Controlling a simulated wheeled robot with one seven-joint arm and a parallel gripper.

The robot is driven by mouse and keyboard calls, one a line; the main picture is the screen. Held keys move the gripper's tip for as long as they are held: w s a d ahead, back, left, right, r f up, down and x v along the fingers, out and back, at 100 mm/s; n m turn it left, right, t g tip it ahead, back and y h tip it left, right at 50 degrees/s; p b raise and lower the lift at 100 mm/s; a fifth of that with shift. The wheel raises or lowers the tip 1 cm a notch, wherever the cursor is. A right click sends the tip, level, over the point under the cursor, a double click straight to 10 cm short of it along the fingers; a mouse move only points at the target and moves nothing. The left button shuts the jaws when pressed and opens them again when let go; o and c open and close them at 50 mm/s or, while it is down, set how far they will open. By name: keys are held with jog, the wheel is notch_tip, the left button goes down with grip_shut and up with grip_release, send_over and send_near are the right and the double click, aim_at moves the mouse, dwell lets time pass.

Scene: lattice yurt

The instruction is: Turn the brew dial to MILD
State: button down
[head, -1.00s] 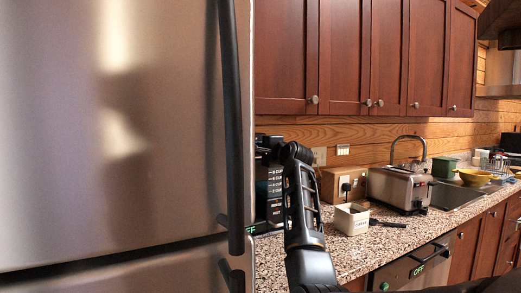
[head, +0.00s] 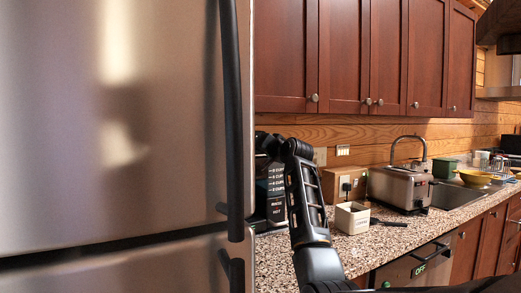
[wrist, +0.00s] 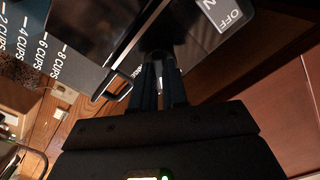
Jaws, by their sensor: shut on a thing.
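The coffee maker (head: 273,190) is a dark machine with white cup markings. It stands on the counter just past the fridge, partly hidden by my arm and the fridge. In the wrist view its cup-marked panel (wrist: 40,40) is at the upper left, and a grey ON/OFF label (wrist: 222,14) is at the upper right. My gripper (wrist: 163,62) is shut on a small dark part at the machine's face, which appears to be the brew dial. The fingers and shadow hide most of the dial; its setting and the MILD mark cannot be read. The fingertips are hidden in the head view.
The steel fridge (head: 120,120) with its long dark handle (head: 232,110) fills the left. A white open box (head: 352,218), a toaster (head: 398,187) and a dark utensil (head: 388,222) are on the counter to the right. Cabinets (head: 345,55) hang above.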

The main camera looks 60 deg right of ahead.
jog(key=shift+f+n+b, duration=0.15)
jog(key=shift+n+b, duration=0.85)
jog(key=shift+n, duration=2.7)
jog(key=c, duration=1.1)
grip_release()
jog(key=shift+c, duration=0.2)
jog(key=b+v, duration=0.1)
jog(key=v, duration=0.6)
jog(key=shift+s+a, duration=0.25)
jog(key=shift+s, duration=0.05)
